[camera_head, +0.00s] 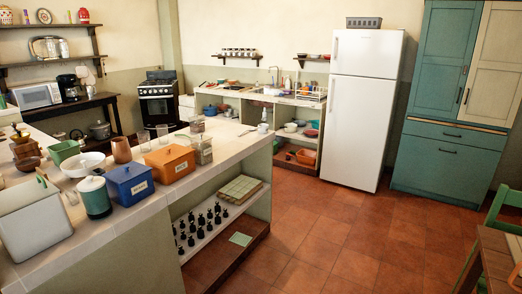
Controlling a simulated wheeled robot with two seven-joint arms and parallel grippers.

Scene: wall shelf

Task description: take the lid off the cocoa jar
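Neither of my grippers is in view. I cannot tell for sure which container is the cocoa jar, as the labels are too small to read. On the near counter (145,213) stand a blue lidded container (130,187) with a pale label and an orange lidded container (170,164) with a pale label. A teal canister (96,200) with a white lid (91,184) stands to the left of the blue one. All three appear to have their lids on. A small clear jar (203,153) stands at the right, behind the orange container.
A white bin (30,230), a white bowl (83,164), a copper-coloured vase (122,150) and several glasses crowd the counter. The tiled floor (320,230) is open towards the white fridge (362,110). A wooden table (497,258) and green chair (492,222) stand at right.

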